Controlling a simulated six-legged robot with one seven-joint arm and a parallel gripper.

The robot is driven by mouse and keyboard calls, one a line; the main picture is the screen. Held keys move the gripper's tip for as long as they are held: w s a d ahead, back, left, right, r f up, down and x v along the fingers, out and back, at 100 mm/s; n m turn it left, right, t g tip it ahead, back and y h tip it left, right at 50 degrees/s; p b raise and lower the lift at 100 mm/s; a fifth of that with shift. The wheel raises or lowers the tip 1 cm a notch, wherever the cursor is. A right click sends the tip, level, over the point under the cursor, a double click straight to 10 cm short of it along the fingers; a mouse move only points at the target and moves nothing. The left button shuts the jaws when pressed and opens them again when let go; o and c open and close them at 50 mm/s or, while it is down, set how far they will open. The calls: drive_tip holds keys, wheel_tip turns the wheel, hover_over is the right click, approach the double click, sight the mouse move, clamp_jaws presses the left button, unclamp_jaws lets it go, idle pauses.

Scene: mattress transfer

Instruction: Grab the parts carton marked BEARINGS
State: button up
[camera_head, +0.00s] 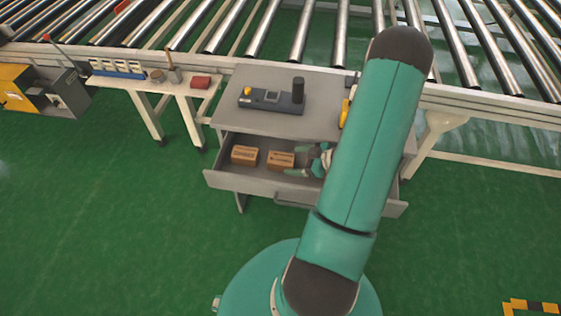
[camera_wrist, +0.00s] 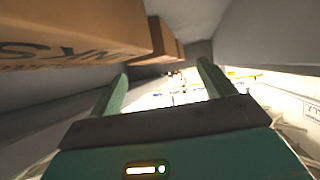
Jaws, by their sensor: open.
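Two brown cartons lie in the open grey drawer in the head view: a left carton (camera_head: 244,155) and a right carton (camera_head: 281,160). Both have dark print too small to read, so I cannot tell which says BEARINGS. My gripper (camera_head: 298,161) is in the drawer at the right end of the right carton, partly hidden by my arm. In the wrist view my gripper (camera_wrist: 163,85) is open, with nothing between its fingers. A large carton (camera_wrist: 70,35) is close at upper left, its lettering cut off and seemingly inverted. More brown carton surfaces (camera_wrist: 165,42) show beyond it.
The drawer (camera_head: 225,181) has raised walls around the gripper. The grey desk top (camera_head: 230,117) above it carries a dark device (camera_head: 272,100). A roller conveyor (camera_head: 250,30) runs behind. My arm hides the drawer's right part.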

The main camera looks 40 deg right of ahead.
sight(282, 158)
drive_tip(key=x, duration=0.5)
drive_tip(key=shift+w+d, duration=0.15)
drive_tip(key=shift+w, duration=0.2)
drive_tip(key=shift+c, duration=0.4)
drive_tip(key=c, duration=1.3)
